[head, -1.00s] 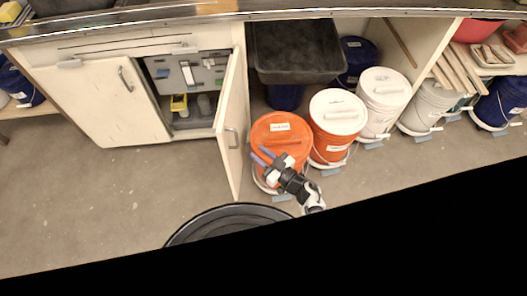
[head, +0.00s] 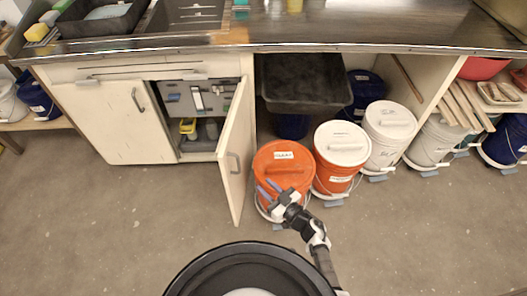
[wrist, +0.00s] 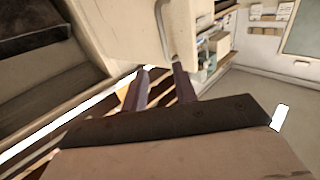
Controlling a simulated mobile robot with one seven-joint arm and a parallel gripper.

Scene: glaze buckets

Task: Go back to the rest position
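My gripper (head: 267,188) is in front of the orange bucket with an orange lid (head: 284,160) in the head view. Its two fingers point up and left, with a gap between them. In the wrist view the gripper (wrist: 161,78) has its fingers apart with nothing held between them. My arm covers part of the bucket's front; I cannot tell whether the gripper touches it.
An open cabinet door (head: 236,150) stands left of the bucket. A white-lidded orange bucket (head: 338,165) and a white bucket (head: 388,135) stand to the right. Floor (head: 120,220) is clear at left.

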